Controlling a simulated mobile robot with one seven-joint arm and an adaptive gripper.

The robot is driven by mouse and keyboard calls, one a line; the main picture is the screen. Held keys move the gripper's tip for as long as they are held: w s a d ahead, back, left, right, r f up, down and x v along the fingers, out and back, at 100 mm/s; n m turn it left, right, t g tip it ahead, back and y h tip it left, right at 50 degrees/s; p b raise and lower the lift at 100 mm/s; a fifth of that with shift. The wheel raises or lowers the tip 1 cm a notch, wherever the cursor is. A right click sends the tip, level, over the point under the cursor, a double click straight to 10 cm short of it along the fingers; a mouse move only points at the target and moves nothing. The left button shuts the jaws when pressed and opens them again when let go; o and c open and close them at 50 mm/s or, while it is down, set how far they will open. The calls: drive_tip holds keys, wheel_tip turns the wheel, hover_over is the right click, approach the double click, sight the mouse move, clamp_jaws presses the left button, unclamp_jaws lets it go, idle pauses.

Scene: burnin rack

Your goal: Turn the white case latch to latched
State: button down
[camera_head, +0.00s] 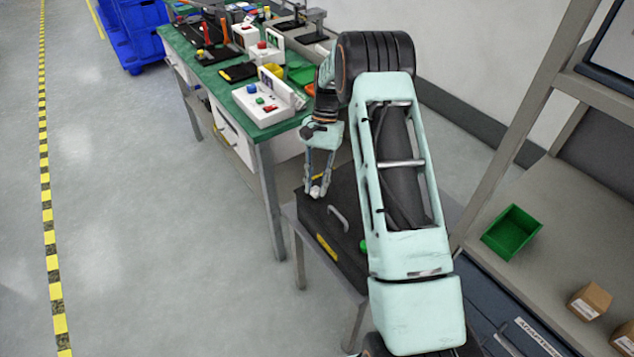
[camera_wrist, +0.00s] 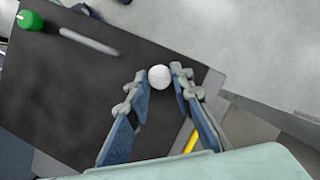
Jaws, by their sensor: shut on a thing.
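The white case latch (camera_wrist: 159,77) is a round white knob on the top of a black case, near one corner. In the head view the white latch (camera_head: 315,191) shows just below my fingertips. My gripper (camera_head: 319,188) points down at it, and in the wrist view the gripper (camera_wrist: 160,82) has one finger on each side of the latch, closed on it. The black case (camera_head: 352,235) lies on a small stand. The latch's pointing direction cannot be told.
A grey handle (camera_head: 339,217) and a green knob (camera_wrist: 30,20) are on the same case, with a yellow label (camera_head: 327,247) on its front. A green-topped workbench (camera_head: 236,98) with devices stands behind left. A rack shelf with a green bin (camera_head: 511,231) is at right. The floor at left is clear.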

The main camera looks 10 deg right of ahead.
drive_tip(key=shift+n, duration=0.6)
drive_tip(key=shift+h, duration=0.3)
drive_tip(key=c, duration=1.7)
unclamp_jaws()
drive_tip(key=shift+r, duration=0.1)
drive_tip(key=v, duration=1.2)
drive_tip(key=shift+w, duration=0.2)
